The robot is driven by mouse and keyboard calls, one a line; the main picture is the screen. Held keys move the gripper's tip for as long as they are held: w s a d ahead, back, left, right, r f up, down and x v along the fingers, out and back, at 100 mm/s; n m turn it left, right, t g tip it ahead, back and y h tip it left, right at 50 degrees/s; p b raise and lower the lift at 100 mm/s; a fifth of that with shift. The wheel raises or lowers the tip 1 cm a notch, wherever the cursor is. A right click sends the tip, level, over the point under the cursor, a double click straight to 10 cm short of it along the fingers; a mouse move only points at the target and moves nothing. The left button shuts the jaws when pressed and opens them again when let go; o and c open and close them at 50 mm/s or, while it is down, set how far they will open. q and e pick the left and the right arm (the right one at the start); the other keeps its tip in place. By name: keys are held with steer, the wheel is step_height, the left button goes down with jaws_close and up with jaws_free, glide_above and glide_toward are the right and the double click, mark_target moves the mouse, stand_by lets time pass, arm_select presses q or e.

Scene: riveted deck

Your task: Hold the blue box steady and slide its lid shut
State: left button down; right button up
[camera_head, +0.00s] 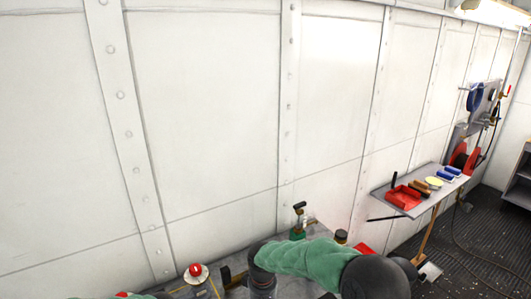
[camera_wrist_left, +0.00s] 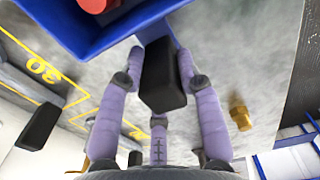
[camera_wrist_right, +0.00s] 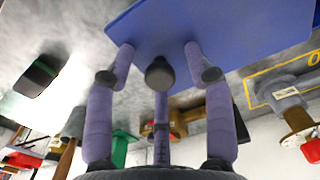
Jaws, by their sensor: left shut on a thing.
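The blue box (camera_wrist_left: 92,40) is at the top of the left wrist view, partly out of frame, with a red thing (camera_wrist_left: 97,4) inside. My left gripper (camera_wrist_left: 162,75) is shut on a black block beside the box wall; the block looks like a handle of the box. A flat blue panel, seemingly the lid (camera_wrist_right: 235,35), fills the top of the right wrist view. My right gripper (camera_wrist_right: 158,62) has its fingertips at the panel's near edge, fingers apart; whether they grip it I cannot tell. The head view shows neither the box nor the grippers.
A worn grey surface with yellow markings (camera_wrist_left: 45,68) lies around the box. A brass fitting (camera_wrist_left: 240,112) stands near my left gripper. A red-knobbed device (camera_head: 196,271) and a green-based tool (camera_head: 298,222) are on the bench. A side shelf (camera_head: 425,190) holds a red tray.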

jaws_close()
steer(key=c, duration=0.7)
jaws_free()
steer(key=shift+c, duration=0.2)
jaws_close()
steer(key=shift+a, duration=0.1)
steer(key=shift+s+a, duration=0.75)
steer(key=shift+a, duration=0.45)
steer(key=shift+s+a, duration=0.7)
steer(key=shift+a, duration=0.5)
steer(key=shift+s+a, duration=0.75)
steer(key=shift+a, duration=0.45)
steer(key=o, duration=0.9)
jaws_free()
steer(key=shift+r, duration=0.1)
step_height(320, 180, up, 17)
